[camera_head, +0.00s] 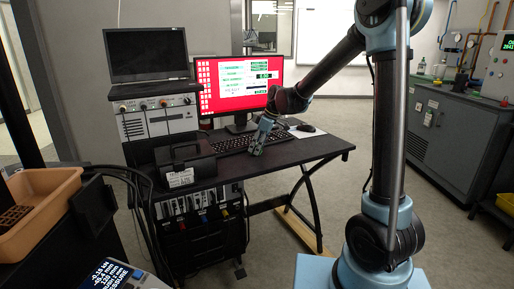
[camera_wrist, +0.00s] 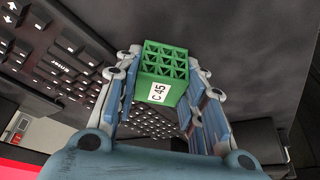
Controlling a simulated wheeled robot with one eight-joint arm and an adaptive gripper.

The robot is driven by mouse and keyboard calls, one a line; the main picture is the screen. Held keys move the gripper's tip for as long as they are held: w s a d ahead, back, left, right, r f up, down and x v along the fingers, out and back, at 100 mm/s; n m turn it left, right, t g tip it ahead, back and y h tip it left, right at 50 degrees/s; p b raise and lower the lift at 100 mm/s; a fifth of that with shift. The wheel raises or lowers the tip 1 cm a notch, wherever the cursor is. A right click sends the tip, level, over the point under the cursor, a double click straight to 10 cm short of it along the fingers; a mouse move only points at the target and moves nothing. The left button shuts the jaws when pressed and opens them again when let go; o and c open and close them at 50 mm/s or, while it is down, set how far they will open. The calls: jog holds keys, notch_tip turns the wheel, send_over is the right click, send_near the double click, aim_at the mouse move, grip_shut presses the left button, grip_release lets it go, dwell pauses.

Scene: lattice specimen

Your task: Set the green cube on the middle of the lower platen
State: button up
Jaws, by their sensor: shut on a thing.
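A green lattice cube (camera_wrist: 165,70) with a white "C 45" label is between the fingers of my gripper (camera_wrist: 163,78) in the wrist view. The fingers close on its two sides. In the head view my gripper (camera_head: 263,135) hangs low over the desk, beside the keyboard, pointing down. The cube is too small or hidden to make out there. The gap between cube and desk top cannot be judged. I cannot make out the lower platen in either view.
The keyboard (camera_head: 232,144) lies by my gripper, with a monitor (camera_head: 240,85) behind. A black case (camera_head: 184,162) stands left on the desk (camera_head: 315,148). A tan bin (camera_head: 45,205) with a brown lattice piece is at far left. Grey cabinets (camera_head: 450,135) stand right.

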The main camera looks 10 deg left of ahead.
jog(key=shift+f, duration=0.1)
jog(key=o, duration=1)
jog(key=shift+c, duration=0.2)
